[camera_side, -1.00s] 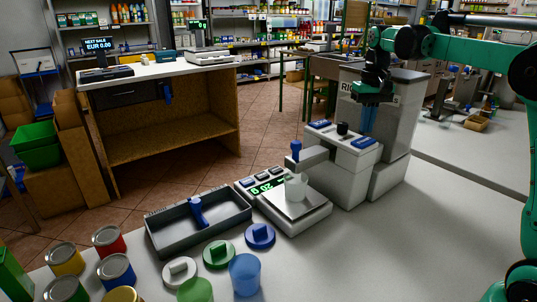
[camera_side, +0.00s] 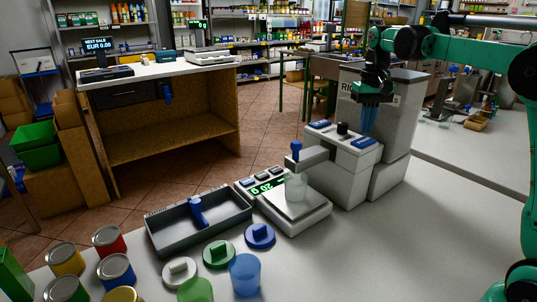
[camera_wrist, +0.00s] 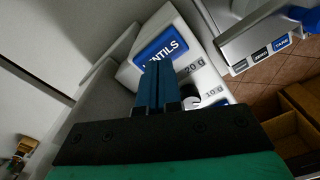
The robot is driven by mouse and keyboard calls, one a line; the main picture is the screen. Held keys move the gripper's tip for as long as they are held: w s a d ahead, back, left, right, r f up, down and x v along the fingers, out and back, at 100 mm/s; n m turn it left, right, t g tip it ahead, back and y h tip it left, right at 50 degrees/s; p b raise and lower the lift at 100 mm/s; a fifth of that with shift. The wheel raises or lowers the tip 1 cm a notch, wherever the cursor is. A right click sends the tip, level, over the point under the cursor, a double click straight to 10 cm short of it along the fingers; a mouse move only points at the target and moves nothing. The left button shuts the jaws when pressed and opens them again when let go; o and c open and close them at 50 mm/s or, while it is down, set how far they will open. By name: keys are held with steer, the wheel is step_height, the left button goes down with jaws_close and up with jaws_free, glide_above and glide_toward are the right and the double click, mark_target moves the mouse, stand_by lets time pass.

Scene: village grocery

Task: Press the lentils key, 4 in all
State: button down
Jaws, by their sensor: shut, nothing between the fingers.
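The lentils key (camera_side: 363,143) is a blue key on top of the pale dispenser (camera_side: 343,184). It shows large in the wrist view (camera_wrist: 161,44), its label partly hidden by my fingers. My gripper (camera_side: 368,132) is shut and empty, pointing down with its blue fingertips (camera_wrist: 155,64) at the key's near edge. I cannot tell whether they touch it. The scale's green display (camera_side: 268,187) seems to read 20.
Another blue key (camera_side: 318,124) and a black knob (camera_side: 342,129) sit on the dispenser, with 20 g and 10 g marks in the wrist view. A grey tray (camera_side: 172,231), several lids, cups and tins stand left. The counter at front right is clear.

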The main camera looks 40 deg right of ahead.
steer(key=shift+f, duration=0.1)
steer(key=shift+f, duration=1)
steer(key=shift+r, duration=1.15)
steer(key=shift+f, duration=0.2)
steer(key=shift+f, duration=0.95)
steer(key=shift+r, duration=1.15)
